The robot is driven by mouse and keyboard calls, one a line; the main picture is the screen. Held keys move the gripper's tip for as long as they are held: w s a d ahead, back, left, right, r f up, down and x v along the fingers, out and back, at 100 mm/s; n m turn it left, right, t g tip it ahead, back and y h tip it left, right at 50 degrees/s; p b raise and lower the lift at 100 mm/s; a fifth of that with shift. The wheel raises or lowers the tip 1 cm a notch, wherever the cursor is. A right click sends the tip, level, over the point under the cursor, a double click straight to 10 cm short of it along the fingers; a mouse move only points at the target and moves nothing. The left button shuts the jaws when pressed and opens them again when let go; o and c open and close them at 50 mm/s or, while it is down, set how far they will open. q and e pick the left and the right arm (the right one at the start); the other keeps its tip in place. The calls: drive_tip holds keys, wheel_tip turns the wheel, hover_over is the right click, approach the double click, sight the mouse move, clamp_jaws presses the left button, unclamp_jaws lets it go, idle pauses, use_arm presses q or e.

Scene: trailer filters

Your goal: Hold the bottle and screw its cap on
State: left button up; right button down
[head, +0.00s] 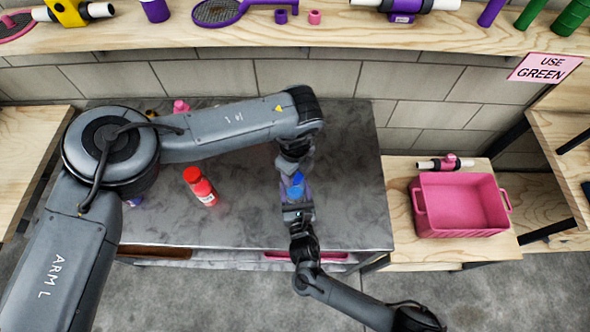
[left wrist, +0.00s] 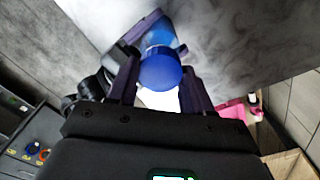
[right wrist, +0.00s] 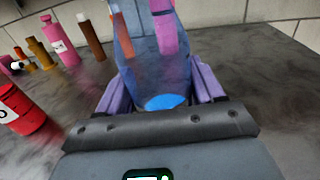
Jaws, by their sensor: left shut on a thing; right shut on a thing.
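A translucent blue bottle (right wrist: 150,65) sits between the purple fingers of my right gripper (right wrist: 158,88), which is shut on it. A solid blue cap (left wrist: 160,70) sits between the fingers of my left gripper (left wrist: 158,75), which is shut on it. In the head view the blue cap (head: 296,190) shows between my left gripper, which comes from above, and my right gripper, below. The cap lines up with the bottle end; fingers hide the joint, so I cannot tell whether they touch or are threaded.
A red bottle (head: 200,187) stands on the grey table (head: 240,225), left of the grippers. Several pink, yellow and brown bottles stand farther back in the right wrist view. A pink crate (head: 460,205) is on the wooden bench at right. A wooden shelf (head: 330,33) runs along the back.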

use_arm(q)
drive_tip(key=m, duration=0.6)
drive_tip(key=shift+m, duration=0.4)
drive_tip(key=m, duration=0.6)
drive_tip(key=shift+m, duration=0.4)
drive_tip(key=m, duration=0.6)
drive_tip(key=shift+m, duration=0.4)
drive_tip(key=m, duration=2.2)
drive_tip(key=shift+m, duration=0.3)
